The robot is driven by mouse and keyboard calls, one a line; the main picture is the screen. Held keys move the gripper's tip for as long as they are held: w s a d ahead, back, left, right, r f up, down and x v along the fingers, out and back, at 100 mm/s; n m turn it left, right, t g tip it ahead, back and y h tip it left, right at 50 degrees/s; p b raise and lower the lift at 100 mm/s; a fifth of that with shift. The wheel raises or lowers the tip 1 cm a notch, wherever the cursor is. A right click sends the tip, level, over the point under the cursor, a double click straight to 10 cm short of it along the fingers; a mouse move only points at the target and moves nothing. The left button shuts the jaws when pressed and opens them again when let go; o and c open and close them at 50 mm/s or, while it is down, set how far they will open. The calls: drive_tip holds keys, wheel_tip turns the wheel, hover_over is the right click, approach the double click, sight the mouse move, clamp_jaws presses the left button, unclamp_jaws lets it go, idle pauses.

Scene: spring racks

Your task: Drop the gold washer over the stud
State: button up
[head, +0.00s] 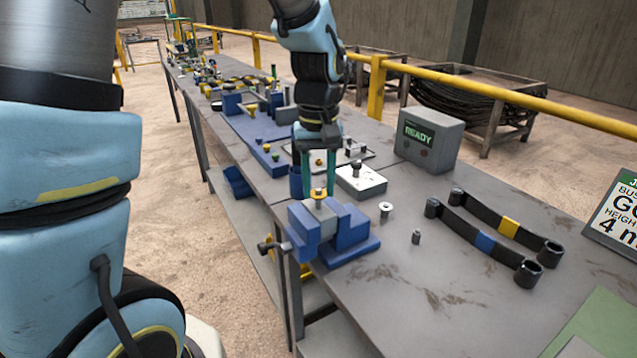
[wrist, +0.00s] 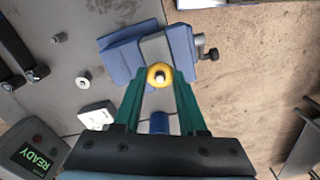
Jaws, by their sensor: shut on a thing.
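The gold washer (wrist: 159,70) is between the fingertips of my gripper (wrist: 160,80) in the wrist view. In the head view the gold washer (head: 319,194) shows at the tips of my gripper (head: 319,190), just above the blue vise (head: 345,238). My gripper is shut on the washer. A pale round end, which looks like the stud (wrist: 160,78), shows within the washer's ring in the wrist view. The vise (wrist: 120,55) clamps a grey block (wrist: 155,46) beneath it. I cannot tell how far down the stud the washer sits.
A white block (head: 361,181), a pale washer-like ring (head: 386,208) and a small grey peg (head: 416,237) stand right of the vise. Two black straps (head: 490,240) lie farther right. A grey READY box (head: 430,138) stands behind. The front right bench is mostly clear.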

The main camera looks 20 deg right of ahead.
sight(318, 189)
drive_tip(key=o, duration=1.1)
drive_tip(key=shift+o, duration=0.2)
drive_tip(key=o, duration=0.3)
drive_tip(key=shift+o, duration=0.2)
drive_tip(key=shift+r, duration=0.1)
drive_tip(key=shift+r+p, duration=3.05)
drive_tip(key=shift+r, duration=0.4)
drive_tip(key=shift+a, duration=0.1)
